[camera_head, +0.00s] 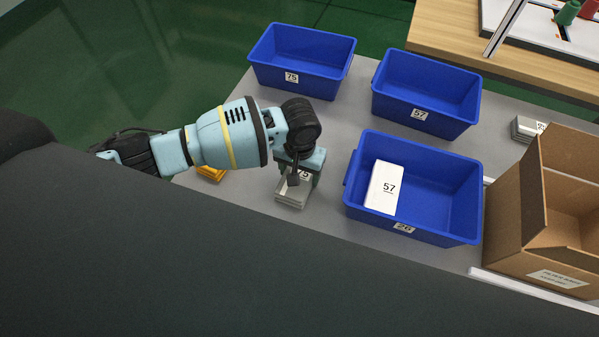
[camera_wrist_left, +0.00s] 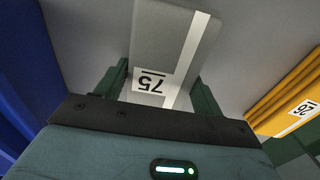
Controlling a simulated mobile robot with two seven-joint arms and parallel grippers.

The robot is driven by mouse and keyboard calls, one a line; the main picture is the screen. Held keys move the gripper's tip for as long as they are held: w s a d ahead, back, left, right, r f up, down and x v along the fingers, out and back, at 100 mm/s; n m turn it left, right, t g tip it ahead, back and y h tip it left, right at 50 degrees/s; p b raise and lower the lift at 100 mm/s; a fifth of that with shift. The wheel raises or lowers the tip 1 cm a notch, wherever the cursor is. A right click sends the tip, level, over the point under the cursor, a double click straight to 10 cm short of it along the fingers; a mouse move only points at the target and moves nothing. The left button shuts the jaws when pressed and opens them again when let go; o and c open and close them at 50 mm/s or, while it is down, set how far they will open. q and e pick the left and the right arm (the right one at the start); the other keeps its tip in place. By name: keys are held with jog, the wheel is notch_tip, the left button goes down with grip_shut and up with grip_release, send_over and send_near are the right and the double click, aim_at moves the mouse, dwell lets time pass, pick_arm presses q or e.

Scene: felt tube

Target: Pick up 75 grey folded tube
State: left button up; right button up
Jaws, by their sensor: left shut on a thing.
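The grey folded tube (camera_head: 291,193) lies on the grey table, left of the front blue bin. Its white label reads 75. In the left wrist view the tube (camera_wrist_left: 168,38) runs up between the two dark green fingers, with the label upside down. My left gripper (camera_head: 297,178) is above the tube in the head view, pointing down. In the wrist view the left gripper (camera_wrist_left: 155,88) has a finger on each side of the tube and is shut on it. The tube appears to rest on the table; any gap beneath is hidden. My right gripper is not in view.
A blue bin labelled 75 (camera_head: 303,42) stands at the back, with bin 57 (camera_head: 427,72) to its right. The front blue bin (camera_head: 440,160) holds a white box labelled 57 (camera_head: 384,188). An orange folded item (camera_head: 211,173) lies left; an open cardboard box (camera_head: 514,220) stands right.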

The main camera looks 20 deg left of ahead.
pick_arm(q)
jog(key=shift+r, duration=0.45)
jog(key=r, duration=0.3)
jog(key=shift+s+a+p, duration=0.1)
jog(key=shift+s+p, duration=0.1)
jog(key=shift+p, duration=0.2)
jog(key=s+a+p, duration=0.1)
jog(key=s+a, duration=0.1)
jog(key=s, duration=0.5)
jog(key=s+a+r, duration=0.1)
jog(key=s+a, duration=0.2)
jog(key=s, duration=0.4)
jog(key=shift+s+p, duration=0.35)
jog(key=shift+p, duration=0.05)
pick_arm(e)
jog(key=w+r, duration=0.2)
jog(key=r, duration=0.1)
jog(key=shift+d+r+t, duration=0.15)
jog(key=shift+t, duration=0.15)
